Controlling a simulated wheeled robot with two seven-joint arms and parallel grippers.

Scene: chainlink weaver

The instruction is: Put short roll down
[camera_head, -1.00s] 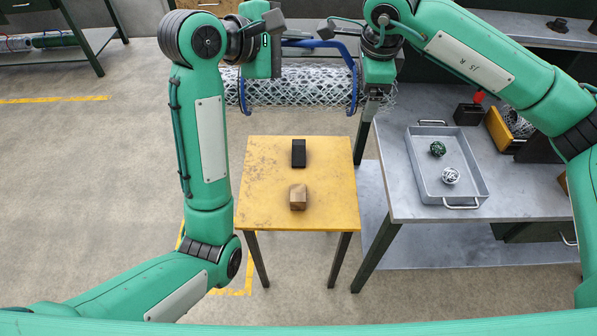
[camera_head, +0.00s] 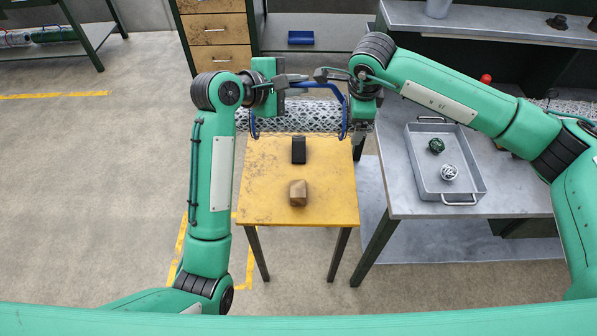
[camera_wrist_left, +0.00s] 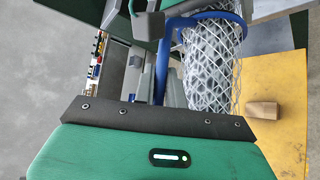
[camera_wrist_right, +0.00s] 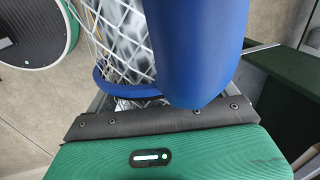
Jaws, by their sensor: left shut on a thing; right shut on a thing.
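The short roll (camera_head: 290,115) is a silvery chain-link mesh cylinder lying level, left to right, at the back edge of the yellow table (camera_head: 262,190). A blue carrying frame (camera_head: 347,112) hooks around it near both ends. My left gripper (camera_head: 297,80) and my right gripper (camera_head: 326,75) are above the roll, shut on the blue frame's top bar. The left wrist view shows the roll (camera_wrist_left: 208,65) and a blue loop (camera_wrist_left: 238,20) around it. The right wrist view shows the mesh (camera_wrist_right: 118,40) beside the large blue bar (camera_wrist_right: 195,50). Whether the roll touches the table is unclear.
A black block (camera_head: 299,150) and a wooden block (camera_head: 298,193) stand on the yellow table. A grey bench (camera_head: 400,190) on the right holds a tray (camera_head: 465,175) with a green and a white wire ball. Drawers (camera_head: 215,30) stand behind.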

